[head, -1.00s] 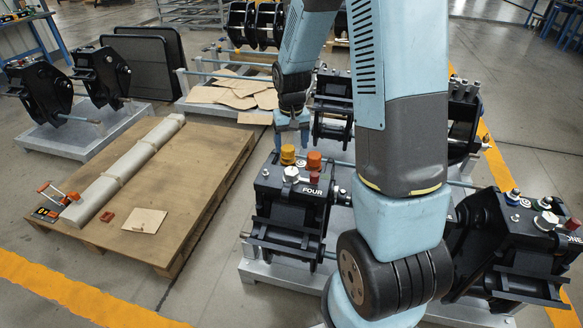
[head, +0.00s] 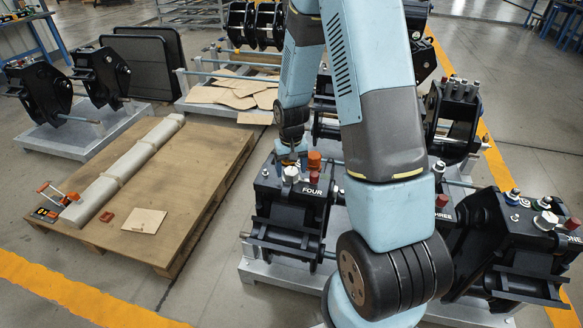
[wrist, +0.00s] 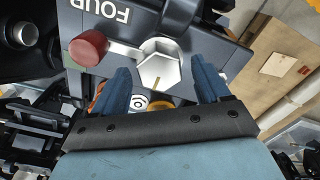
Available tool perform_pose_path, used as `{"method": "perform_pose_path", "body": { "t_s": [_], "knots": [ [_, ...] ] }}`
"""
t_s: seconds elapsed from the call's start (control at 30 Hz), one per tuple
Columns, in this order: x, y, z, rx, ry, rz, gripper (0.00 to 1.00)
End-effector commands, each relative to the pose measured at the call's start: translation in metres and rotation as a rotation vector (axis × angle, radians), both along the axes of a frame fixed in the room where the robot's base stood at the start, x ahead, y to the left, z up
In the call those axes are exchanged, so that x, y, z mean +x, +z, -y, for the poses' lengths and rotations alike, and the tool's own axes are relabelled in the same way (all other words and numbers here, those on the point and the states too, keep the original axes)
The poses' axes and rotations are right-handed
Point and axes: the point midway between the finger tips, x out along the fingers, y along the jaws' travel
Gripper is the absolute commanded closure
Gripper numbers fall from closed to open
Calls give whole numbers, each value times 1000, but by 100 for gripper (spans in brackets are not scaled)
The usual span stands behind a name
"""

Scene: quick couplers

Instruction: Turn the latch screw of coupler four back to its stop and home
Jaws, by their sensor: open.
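Coupler four (head: 290,205) is a black block labelled FOUR on a pale stand; its label shows upside down in the wrist view (wrist: 100,12). Its latch screw is a silver hex head (head: 290,173), also in the wrist view (wrist: 158,62), with a yellow mark near its lower edge. A red knob (wrist: 88,47) sits left of it, with a pale bar between them. My gripper (head: 290,155) is low over the coupler's top. In the wrist view it is open (wrist: 160,66), its blue fingertips on either side of the hex; I cannot tell whether they touch it.
An orange cap (head: 314,160) stands close to my gripper. Coupler three (head: 443,208) is partly behind my arm, and coupler one (head: 525,240) stands at right. A wooden pallet (head: 190,200) with a long wrapped bar lies left.

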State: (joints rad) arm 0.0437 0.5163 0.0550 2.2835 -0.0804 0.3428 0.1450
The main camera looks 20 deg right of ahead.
Motion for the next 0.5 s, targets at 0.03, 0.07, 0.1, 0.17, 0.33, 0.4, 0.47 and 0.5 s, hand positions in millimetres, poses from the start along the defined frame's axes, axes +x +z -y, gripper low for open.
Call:
{"method": "perform_pose_path", "body": {
  "t_s": [0.03, 0.07, 0.1, 0.17, 0.33, 0.4, 0.47, 0.5],
  "knots": [
    [0, 0, 0, 0, 0, 0, 25],
    [0, 0, 0, 0, 0, 0, 25],
    [0, 0, 0, 0, 0, 0, 25],
    [0, 0, 0, 0, 0, 0, 29],
    [0, 0, 0, 0, 0, 0, 46],
    [0, 0, 0, 0, 1, 0, 52],
    [0, 0, 0, 0, 1, -1, 58],
    [0, 0, 0, 0, 1, -1, 62]
  ]
}}
